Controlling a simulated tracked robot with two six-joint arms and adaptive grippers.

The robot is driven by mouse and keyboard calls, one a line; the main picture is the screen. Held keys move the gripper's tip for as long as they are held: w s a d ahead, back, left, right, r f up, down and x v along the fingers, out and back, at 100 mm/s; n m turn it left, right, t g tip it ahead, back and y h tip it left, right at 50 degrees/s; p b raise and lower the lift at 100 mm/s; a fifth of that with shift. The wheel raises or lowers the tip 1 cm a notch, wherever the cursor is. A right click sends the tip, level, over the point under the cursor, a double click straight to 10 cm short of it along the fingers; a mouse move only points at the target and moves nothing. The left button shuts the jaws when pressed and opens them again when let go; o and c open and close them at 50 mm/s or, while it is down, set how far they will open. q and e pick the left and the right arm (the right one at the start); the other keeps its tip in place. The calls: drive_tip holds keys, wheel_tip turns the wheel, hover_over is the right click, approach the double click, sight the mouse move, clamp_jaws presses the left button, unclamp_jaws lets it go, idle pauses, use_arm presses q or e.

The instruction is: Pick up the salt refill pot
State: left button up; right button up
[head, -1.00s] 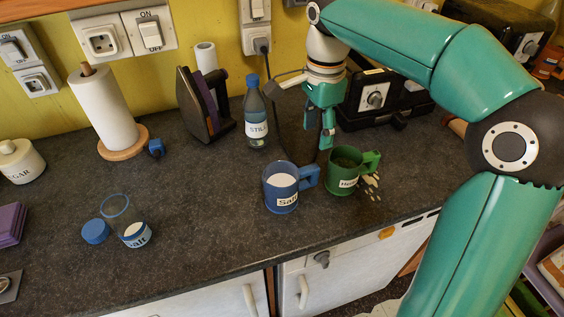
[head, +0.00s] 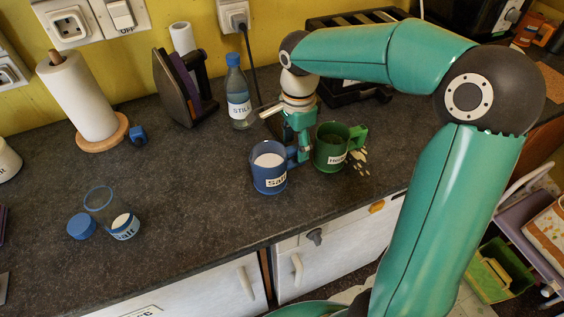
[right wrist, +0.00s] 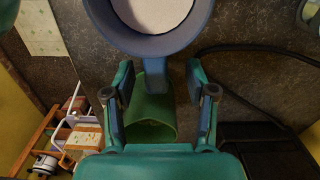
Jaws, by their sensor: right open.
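The salt refill pot looks to be the blue mug-like pot (head: 269,174) labelled Salt, upright on the dark worktop, filled with white. Its handle points right. In the right wrist view the pot (right wrist: 158,44) is at the top, and its blue handle reaches down between my fingertips. My right gripper (head: 304,152) is low beside the handle, open; in the right wrist view its two fingers (right wrist: 159,80) stand either side of the handle, apart from it. My left gripper is not visible.
A green pot (head: 331,151) with a Herbs-like label stands close right of the gripper; it also shows below the handle (right wrist: 152,125). A water bottle (head: 238,102) and iron (head: 178,88) stand behind. A blue lid (head: 81,226) lies left.

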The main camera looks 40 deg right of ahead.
sight(295, 160)
wheel_tip(295, 160, down, 5)
drive_tip(key=shift+s+a+r+p, duration=0.1)
drive_tip(key=shift+s+a+p, duration=0.05)
drive_tip(key=shift+p, duration=0.2)
clamp_jaws()
